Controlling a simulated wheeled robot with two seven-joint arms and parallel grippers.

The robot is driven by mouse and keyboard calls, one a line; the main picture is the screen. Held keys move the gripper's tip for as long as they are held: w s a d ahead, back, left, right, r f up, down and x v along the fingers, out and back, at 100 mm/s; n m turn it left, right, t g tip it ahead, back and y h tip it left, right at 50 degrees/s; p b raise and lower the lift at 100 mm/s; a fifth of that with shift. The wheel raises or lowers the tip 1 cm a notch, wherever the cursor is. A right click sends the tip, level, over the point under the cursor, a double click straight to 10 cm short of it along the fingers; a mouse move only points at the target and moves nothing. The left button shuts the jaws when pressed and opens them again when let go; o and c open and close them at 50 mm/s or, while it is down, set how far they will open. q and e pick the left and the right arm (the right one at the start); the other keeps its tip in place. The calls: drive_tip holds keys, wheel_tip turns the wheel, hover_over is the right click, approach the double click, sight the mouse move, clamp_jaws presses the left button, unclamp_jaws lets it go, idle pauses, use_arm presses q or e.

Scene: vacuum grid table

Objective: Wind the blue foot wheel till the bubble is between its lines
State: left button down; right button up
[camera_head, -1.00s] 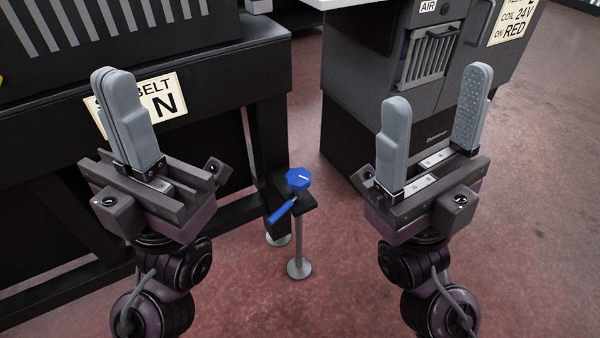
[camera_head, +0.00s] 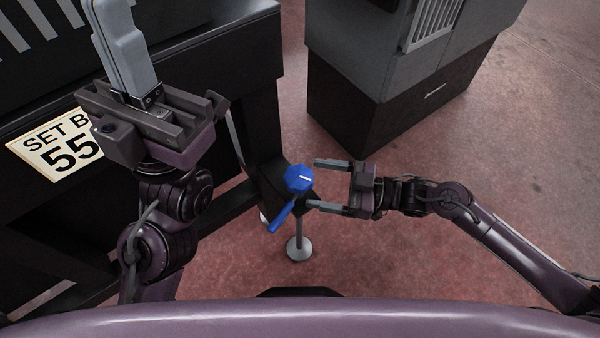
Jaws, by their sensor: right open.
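The blue foot wheel (camera_head: 299,180) is a faceted knob with a short white mark on top. It sits at the corner of the dark table frame, above a grey foot. A blue bar (camera_head: 281,216) slants down-left just below it. My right gripper (camera_head: 314,184) comes in from the right and is open. Its fingers point left, with their tips close to the wheel's right side; I cannot tell whether they touch it. My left gripper (camera_head: 118,45) is raised at upper left, its fingers together and empty. I see no bubble or lines.
The dark table (camera_head: 230,50) fills the upper left, with a sign (camera_head: 60,150) on its side. A grey-black cabinet (camera_head: 400,90) stands behind my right gripper. The grey foot (camera_head: 299,250) rests on open reddish floor (camera_head: 520,150).

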sight(300, 179)
drive_tip(key=a, duration=0.2)
drive_tip(key=w+a+b, duration=0.1)
drive_tip(key=a, duration=0.2)
drive_tip(key=shift+c, duration=0.2)
drive_tip(key=c, duration=1)
